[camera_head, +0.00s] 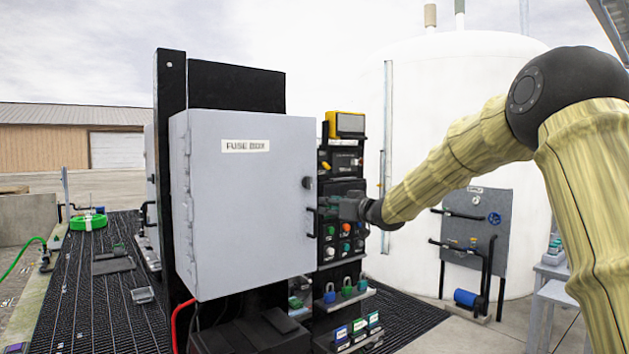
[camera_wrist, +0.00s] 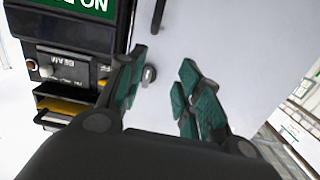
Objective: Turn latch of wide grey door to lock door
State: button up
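The wide grey door (camera_head: 250,205) is the front of a box labelled FUSE BOX, and it looks closed. Its latch (camera_head: 308,182) is a small dark round knob at the door's right edge. In the wrist view the latch (camera_wrist: 149,74) is a grey knob between the fingertips, nearer the left one. My gripper (camera_head: 338,207) is at the door's right edge, a little below and right of the latch. The wrist view shows my gripper (camera_wrist: 160,82) open and empty, its green-padded fingers spread toward the door (camera_wrist: 230,40). I cannot tell whether a finger touches the latch.
A black door handle (camera_head: 313,223) sits below the latch. Right of the door is a black control panel (camera_head: 345,245) with buttons, under a yellow-cased unit (camera_head: 346,125). Padlocks (camera_head: 347,288) stand on a shelf below. A white tank (camera_head: 430,130) stands behind my arm.

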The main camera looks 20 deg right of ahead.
send_near(311, 180)
jog(key=s, duration=0.2)
jog(key=shift+t, duration=0.3)
jog(key=shift+d+f+p+x, duration=0.15)
jog(key=shift+p+x, duration=0.7)
jog(key=shift+x, duration=0.9)
jog(key=shift+d+p+x, duration=0.1)
jog(key=shift+p+x, duration=0.75)
jog(key=shift+x, duration=0.9)
jog(key=shift+d+f+p+x, duration=0.15)
jog(key=shift+p+x, duration=0.7)
jog(key=shift+x, duration=0.9)
jog(key=shift+w, duration=0.2)
jog(key=shift+r, duration=0.1)
grip_shut()
